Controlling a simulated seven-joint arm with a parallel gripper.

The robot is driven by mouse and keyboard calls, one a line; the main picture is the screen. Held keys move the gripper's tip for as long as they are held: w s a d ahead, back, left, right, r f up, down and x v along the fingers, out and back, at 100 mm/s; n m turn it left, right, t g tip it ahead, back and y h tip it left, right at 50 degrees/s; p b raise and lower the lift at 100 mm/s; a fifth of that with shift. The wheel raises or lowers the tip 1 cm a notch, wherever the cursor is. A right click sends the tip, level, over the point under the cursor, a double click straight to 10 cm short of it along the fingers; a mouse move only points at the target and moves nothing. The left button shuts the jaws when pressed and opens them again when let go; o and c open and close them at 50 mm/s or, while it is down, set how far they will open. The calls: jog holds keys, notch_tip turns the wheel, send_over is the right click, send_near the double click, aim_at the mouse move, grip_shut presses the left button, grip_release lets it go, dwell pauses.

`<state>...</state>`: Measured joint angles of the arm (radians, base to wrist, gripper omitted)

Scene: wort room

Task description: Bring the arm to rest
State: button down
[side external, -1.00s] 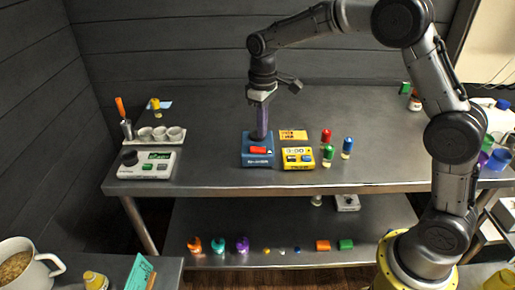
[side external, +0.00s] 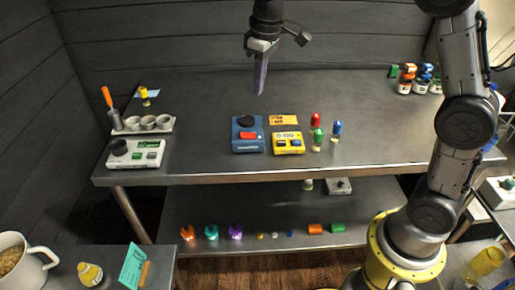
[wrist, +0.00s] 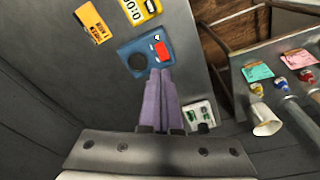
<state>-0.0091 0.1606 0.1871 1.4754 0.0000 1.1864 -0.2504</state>
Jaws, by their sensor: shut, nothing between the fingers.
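My gripper (side external: 260,92) hangs above the back part of the steel table (side external: 210,165), pointing down, with clear space under it. Its purple fingers also show in the wrist view (wrist: 160,75), close together and with nothing between them. Below it and apart from it stands a blue device (side external: 247,146) with a black round top and a red part. It also shows in the wrist view (wrist: 145,58), just beyond the fingertips.
A yellow timer (side external: 288,146) and several coloured-capped vials (side external: 317,138) stand right of the blue device. A grey-white device (side external: 136,153) and a rack of white cups (side external: 147,124) stand at left. Bottles (side external: 405,84) are at back right. The lower shelf (side external: 200,205) holds small items.

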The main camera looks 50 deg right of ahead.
jog(key=s+r+m+t, duration=0.1)
jog(key=s+r, duration=0.2)
jog(key=s, duration=0.5)
jog(key=s+r+t, duration=0.2)
jog(key=s+r, duration=0.2)
jog(key=s, duration=0.4)
jog(key=s+f+m+t, duration=0.1)
jog(key=s+f+m, duration=0.1)
jog(key=s+f, duration=0.6)
jog(key=s, duration=0.3)
jog(key=shift+s+d, duration=0.15)
jog(key=shift+d, duration=0.05)
